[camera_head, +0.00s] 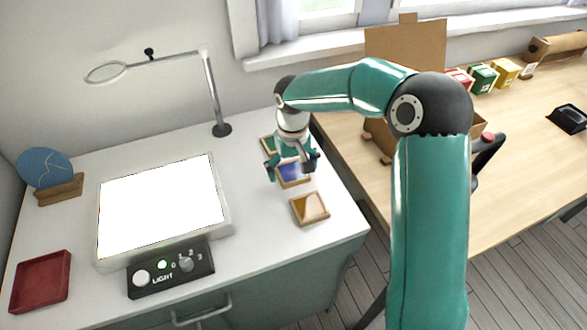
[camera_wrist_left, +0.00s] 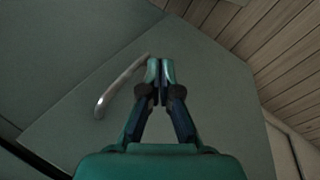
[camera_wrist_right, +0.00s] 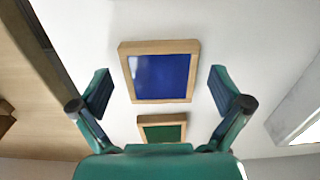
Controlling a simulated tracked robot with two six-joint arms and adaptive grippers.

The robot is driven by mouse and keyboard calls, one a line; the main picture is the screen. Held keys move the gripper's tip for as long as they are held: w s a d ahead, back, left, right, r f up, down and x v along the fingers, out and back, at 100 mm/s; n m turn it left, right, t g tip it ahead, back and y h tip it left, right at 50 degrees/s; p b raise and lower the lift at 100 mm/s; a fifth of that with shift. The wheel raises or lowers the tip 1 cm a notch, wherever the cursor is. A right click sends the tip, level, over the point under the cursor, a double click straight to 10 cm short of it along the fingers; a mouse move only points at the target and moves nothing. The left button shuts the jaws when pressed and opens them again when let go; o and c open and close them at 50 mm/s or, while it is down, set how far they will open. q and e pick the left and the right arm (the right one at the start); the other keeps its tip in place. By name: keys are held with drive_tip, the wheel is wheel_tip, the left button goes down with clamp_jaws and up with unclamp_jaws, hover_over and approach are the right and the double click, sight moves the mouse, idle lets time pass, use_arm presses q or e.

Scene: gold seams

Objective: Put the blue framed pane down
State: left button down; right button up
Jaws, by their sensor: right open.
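The blue framed pane (camera_head: 294,175) has a light wooden frame and lies flat on the white worktop, partly hidden by my right gripper in the head view. In the right wrist view the blue pane (camera_wrist_right: 161,76) lies whole between the open fingers, with a gap on each side. My right gripper (camera_head: 290,166) is open and over the pane; it also shows in the right wrist view (camera_wrist_right: 161,92). My left gripper (camera_wrist_left: 160,72) is shut and empty, in front of the cabinet with a metal handle (camera_wrist_left: 118,88). It is out of the head view.
A green framed pane (camera_wrist_right: 162,130) lies beside the blue one, and an amber framed pane (camera_head: 309,208) lies in front of it. A lit light panel (camera_head: 223,214), a magnifier stand (camera_head: 221,130) and a red tray (camera_head: 42,281) share the worktop.

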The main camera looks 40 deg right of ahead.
sight(293, 173)
drive_tip(key=shift+r, duration=0.15)
wheel_tip(293, 173, up, 12)
drive_tip(key=p, duration=0.1)
idle(0.4)
idle(0.3)
